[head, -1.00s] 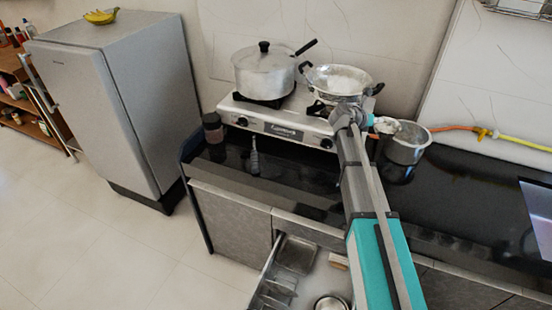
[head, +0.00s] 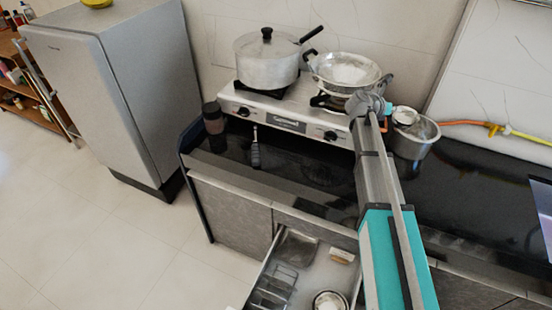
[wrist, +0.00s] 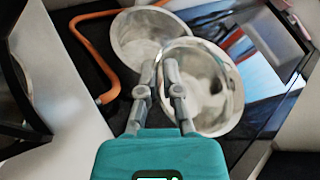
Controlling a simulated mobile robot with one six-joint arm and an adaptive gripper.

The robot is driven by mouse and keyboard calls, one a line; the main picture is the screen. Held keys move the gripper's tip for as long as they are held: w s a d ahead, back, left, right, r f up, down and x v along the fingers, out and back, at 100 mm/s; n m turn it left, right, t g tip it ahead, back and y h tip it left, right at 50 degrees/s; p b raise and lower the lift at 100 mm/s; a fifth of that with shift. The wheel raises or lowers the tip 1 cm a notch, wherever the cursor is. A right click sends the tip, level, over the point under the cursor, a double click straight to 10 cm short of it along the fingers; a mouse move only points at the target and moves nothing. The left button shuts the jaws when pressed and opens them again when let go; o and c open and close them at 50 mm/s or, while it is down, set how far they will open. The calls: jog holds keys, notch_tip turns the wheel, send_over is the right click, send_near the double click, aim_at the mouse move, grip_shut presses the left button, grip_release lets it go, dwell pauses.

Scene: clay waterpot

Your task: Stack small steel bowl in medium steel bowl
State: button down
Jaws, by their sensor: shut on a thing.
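The small steel bowl (wrist: 212,92) is in my gripper (wrist: 159,68). The fingers are shut on its rim, and it is tilted with its inside facing the wrist camera. In the head view the small bowl (head: 405,116) shows just right of my gripper (head: 387,110), over the rim of the medium steel bowl (head: 414,146). The medium bowl stands on the dark counter. In the wrist view the medium bowl (wrist: 152,38) is behind the small one, which hides part of it. I cannot tell whether the bowls touch.
A gas stove (head: 290,115) left of my gripper carries a lidded pot (head: 266,65) and a wide pan (head: 345,72). An orange hose (head: 465,123) runs right of the medium bowl. An open drawer (head: 300,285) is below. The dark counter at right has free room.

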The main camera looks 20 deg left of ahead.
jog(key=shift+n+t+y, duration=0.6)
jog(key=shift+n+y, duration=0.2)
jog(key=s+a, duration=0.1)
jog(key=a, duration=0.2)
jog(key=s+a+f+b, duration=0.1)
jog(key=s+a, duration=0.1)
jog(key=a, duration=0.2)
jog(key=s+a, duration=0.1)
jog(key=a, duration=0.3)
jog(key=shift+s+a+f, duration=0.2)
jog(key=shift+s+f, duration=0.05)
jog(key=shift+s, duration=0.1)
jog(key=s+a+f+n+t+y+b, duration=0.1)
jog(key=s+a+f+n+y+b, duration=0.1)
jog(key=s+a, duration=1)
jog(key=s+a+f+n+t+y+b, duration=0.1)
jog(key=s+a+f+n+y+b, duration=0.1)
jog(key=s+a, duration=1)
jog(key=a+n+y, duration=0.1)
jog(key=a+y, duration=0.1)
jog(key=a, duration=0.2)
jog(key=shift+s+a+f+n, duration=0.15)
jog(key=shift+s+a+n, duration=0.15)
jog(key=shift+n, duration=0.1)
